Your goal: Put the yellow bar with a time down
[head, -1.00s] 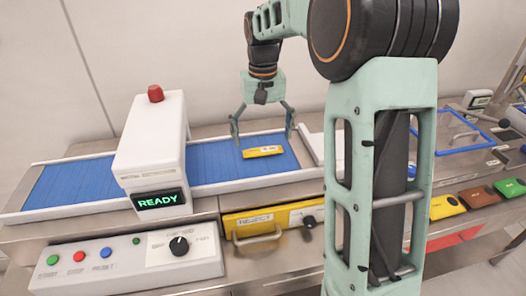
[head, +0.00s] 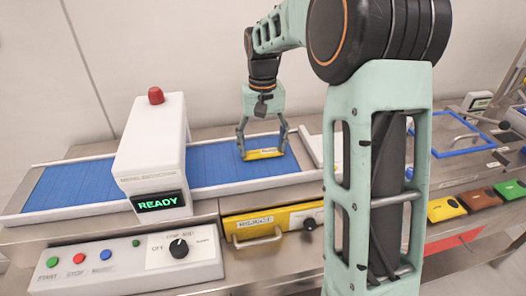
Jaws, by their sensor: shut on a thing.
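The yellow bar (head: 263,154) is at the right part of the blue conveyor belt (head: 213,168), with small dark print on its wrapper. My gripper (head: 262,152) points down over it, with one finger at each end of the bar, shut on it. The bar looks at or just above the belt surface; I cannot tell whether it touches. The print is too small to read.
A white detector housing (head: 152,150) straddles the belt to the left, its display (head: 158,201) reading READY. A button panel (head: 125,262) and yellow reject drawer (head: 268,222) are in front. Coloured packets (head: 446,208) and a blue frame (head: 462,135) lie right.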

